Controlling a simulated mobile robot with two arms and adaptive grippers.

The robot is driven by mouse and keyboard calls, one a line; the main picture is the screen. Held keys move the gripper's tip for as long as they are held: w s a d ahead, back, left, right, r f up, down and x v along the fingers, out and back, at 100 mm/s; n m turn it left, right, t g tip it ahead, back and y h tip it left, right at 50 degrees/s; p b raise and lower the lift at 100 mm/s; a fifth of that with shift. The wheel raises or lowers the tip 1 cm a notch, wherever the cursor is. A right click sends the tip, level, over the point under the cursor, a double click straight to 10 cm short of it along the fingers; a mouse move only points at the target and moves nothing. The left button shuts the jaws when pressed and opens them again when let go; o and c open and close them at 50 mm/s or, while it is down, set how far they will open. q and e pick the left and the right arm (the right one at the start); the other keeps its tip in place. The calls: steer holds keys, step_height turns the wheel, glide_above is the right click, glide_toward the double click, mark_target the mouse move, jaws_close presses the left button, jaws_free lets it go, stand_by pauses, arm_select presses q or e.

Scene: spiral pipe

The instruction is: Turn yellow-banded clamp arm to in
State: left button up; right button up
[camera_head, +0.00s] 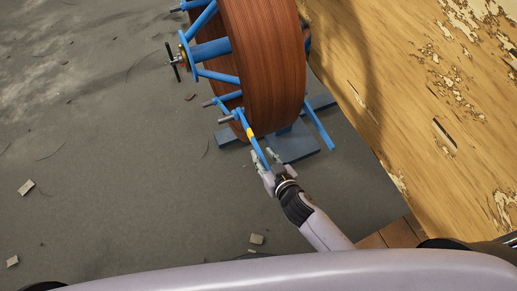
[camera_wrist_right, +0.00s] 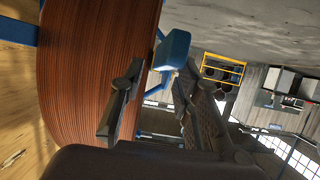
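The yellow-banded clamp arm (camera_head: 249,133) is a thin blue bar with a yellow band, at the lower front of the brown pipe coil (camera_head: 262,70). It slants down and right across the coil's lower left edge. My right gripper (camera_head: 264,156) is at the bar's lower end, its fingers apart on either side of it. In the right wrist view, the two dark fingers (camera_wrist_right: 155,92) are spread, with a blue block-ended piece (camera_wrist_right: 174,50) between and beyond their tips. Contact with the bar cannot be told. My left gripper is not in view.
A blue hub (camera_head: 210,50) with several spokes carries the coil. A blue base plate (camera_head: 293,145) lies below on the grey floor (camera_head: 120,200). A worn wooden surface (camera_head: 420,90) fills the right. A yellow rack (camera_wrist_right: 222,70) stands far off. Floor left of the coil is mostly free.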

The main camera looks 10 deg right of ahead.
mark_target(260, 152)
steer(key=shift+x, duration=2.25)
jaws_close()
